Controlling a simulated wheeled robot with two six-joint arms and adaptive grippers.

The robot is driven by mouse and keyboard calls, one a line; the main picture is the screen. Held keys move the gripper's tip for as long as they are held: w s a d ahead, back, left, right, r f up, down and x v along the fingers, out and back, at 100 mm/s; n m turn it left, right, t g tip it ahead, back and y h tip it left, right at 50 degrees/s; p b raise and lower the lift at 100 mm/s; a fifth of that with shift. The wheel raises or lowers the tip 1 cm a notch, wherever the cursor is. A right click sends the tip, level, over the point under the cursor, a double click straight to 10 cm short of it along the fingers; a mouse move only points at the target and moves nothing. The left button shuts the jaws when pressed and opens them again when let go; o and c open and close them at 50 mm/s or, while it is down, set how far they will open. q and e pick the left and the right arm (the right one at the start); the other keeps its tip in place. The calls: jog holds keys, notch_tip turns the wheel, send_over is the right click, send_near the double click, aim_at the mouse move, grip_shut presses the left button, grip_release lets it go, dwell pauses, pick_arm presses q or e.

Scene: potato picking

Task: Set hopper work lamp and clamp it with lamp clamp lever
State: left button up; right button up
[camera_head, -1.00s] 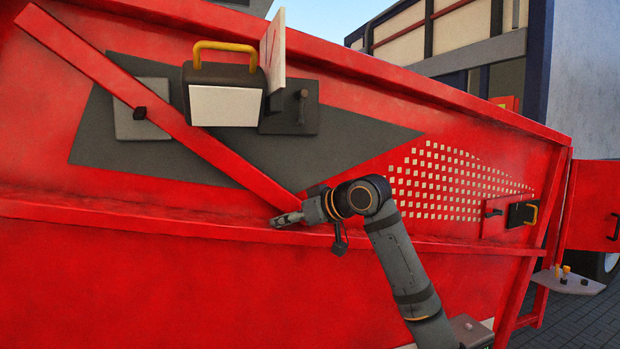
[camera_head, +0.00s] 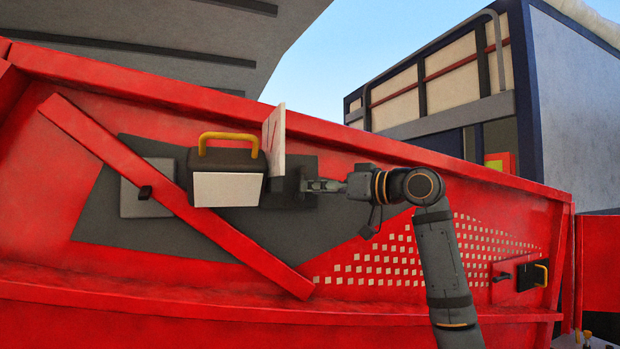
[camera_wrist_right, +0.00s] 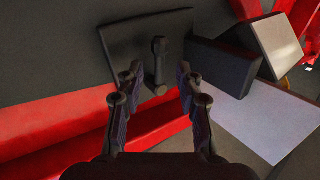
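The hopper work lamp (camera_head: 228,190), a dark box with a pale front and yellow handle, sits against the red hopper wall. It also shows partly at the upper right of the right wrist view (camera_wrist_right: 236,66). The lamp clamp lever (camera_wrist_right: 159,62) is a dark, short bar on a dark plate (camera_wrist_right: 125,38). In the head view my gripper largely hides the lever. My right gripper (camera_head: 310,186) is at the plate right of the lamp. In the right wrist view its fingers (camera_wrist_right: 158,76) are apart, with the lever showing between them; contact cannot be told. My left gripper is not in view.
A white panel (camera_head: 274,140) stands upright between the lamp and my right gripper. A red diagonal bar (camera_head: 190,205) crosses the wall below the lamp. Another black unit with a yellow handle (camera_head: 531,277) is far right.

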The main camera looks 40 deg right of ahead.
jog(key=shift+x, duration=1.2)
jog(key=shift+d, duration=0.1)
jog(key=shift+c, duration=0.6)
jog(key=shift+f, duration=0.1)
grip_shut()
